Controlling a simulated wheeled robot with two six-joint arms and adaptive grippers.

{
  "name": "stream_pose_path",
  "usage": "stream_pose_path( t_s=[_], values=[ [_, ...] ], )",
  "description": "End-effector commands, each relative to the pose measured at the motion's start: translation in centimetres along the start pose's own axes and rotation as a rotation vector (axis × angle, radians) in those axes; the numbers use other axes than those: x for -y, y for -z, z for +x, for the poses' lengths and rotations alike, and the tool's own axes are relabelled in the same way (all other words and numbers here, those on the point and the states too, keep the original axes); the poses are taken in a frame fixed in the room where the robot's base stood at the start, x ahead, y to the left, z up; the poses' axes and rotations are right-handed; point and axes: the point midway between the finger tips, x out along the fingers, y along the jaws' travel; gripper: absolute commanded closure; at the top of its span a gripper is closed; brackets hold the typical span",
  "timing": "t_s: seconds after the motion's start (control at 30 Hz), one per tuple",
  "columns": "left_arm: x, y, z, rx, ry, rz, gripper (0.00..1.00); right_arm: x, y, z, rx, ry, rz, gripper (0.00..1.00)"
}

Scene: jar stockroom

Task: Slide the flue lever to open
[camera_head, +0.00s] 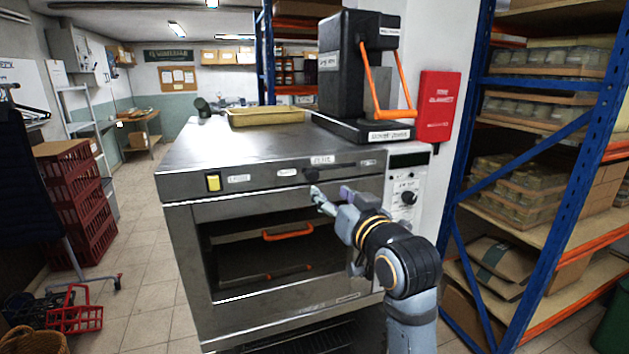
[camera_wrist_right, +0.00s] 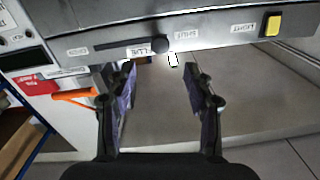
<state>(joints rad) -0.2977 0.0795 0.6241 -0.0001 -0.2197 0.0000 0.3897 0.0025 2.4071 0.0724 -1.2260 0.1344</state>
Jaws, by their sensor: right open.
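The flue lever is a round black knob (camera_head: 311,175) on the front panel of a steel oven (camera_head: 260,155), below the FLUE label. In the right wrist view the knob (camera_wrist_right: 160,45) sits at the SHUT end of its dark slot (camera_wrist_right: 120,44). The OPEN label (camera_wrist_right: 77,51) is beyond the slot's other end, to the right in the head view. My right gripper (camera_head: 331,196) is open and empty, just below the panel in front of the oven. In the wrist view its fingers (camera_wrist_right: 160,78) are spread on either side of the knob's line, apart from it. My left gripper is out of view.
A yellow light switch (camera_head: 213,183) is left of the knob. A black machine with an orange handle (camera_head: 388,113) and a tan tray (camera_head: 265,116) stand on the oven. The oven door has an orange handle (camera_head: 288,232). Blue shelving (camera_head: 465,130) stands close on the right.

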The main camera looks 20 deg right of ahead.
Motion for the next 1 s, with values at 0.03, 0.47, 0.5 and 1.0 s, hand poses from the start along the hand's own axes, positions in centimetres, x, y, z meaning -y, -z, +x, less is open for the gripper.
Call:
stream_pose_path(
  t_s=[0.03,0.47,0.5,1.0],
  values=[
    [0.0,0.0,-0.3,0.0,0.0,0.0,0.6,0.0,0.1,0.4,0.001,0.0,0.001,0.48],
    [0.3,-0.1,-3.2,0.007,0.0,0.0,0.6,0.0,0.3,8.6,0.002,-0.001,-0.001,0.48],
    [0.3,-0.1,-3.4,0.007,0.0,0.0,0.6,0.0,0.2,9.2,0.002,-0.001,-0.001,0.48],
    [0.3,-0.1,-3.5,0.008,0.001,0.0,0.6,0.0,-0.1,10.3,0.001,-0.001,-0.001,0.61]
  ],
)
